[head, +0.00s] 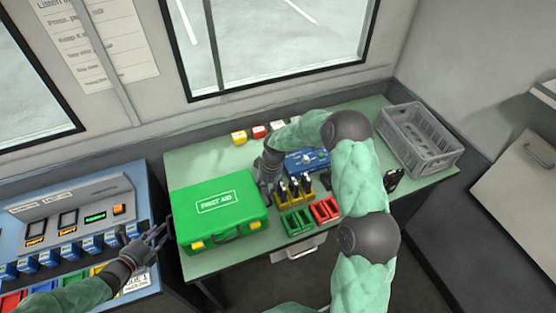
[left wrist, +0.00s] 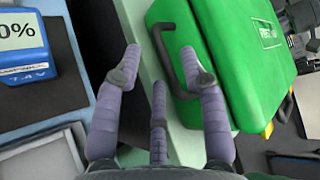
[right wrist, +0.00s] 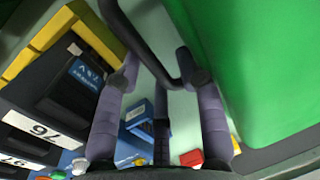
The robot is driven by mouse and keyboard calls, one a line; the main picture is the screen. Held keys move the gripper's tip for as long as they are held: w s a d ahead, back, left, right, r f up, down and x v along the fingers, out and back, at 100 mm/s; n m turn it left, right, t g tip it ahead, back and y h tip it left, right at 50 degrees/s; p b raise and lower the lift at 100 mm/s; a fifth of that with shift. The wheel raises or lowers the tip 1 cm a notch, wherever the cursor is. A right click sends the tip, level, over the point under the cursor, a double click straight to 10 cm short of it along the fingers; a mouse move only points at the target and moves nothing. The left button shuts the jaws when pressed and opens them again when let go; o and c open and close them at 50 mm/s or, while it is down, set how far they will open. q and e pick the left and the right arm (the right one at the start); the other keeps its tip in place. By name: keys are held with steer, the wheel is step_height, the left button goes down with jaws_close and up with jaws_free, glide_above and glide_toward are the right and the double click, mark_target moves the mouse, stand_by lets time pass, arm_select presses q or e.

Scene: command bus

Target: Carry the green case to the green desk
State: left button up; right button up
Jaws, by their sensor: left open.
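The green first aid case (head: 222,205) lies on the left part of the green desk (head: 200,158), lid up. It has dark handles on its sides. My left gripper (head: 158,236) is open at the case's left side. In the left wrist view its fingers (left wrist: 160,62) stand apart beside the dark side handle (left wrist: 174,75), the right finger overlapping it. My right gripper (head: 270,180) is at the case's right side. In the right wrist view its fingers (right wrist: 161,65) are apart, with the other dark handle (right wrist: 140,45) between their tips; I see no closed grasp.
A grey crate (head: 418,140) stands at the desk's right end. Green and red trays (head: 297,222), a blue box (head: 307,161) and yellow-and-black devices (head: 293,192) crowd the middle. A blue console (head: 75,215) stands left of the desk, across a narrow gap.

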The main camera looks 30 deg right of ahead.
steer(key=shift+a, duration=0.1)
arm_select(q)
steer(key=shift+v, duration=2.05)
arm_select(e)
step_height(320, 180, up, 8)
steer(key=d, duration=0.1)
steer(key=shift+d, duration=0.3)
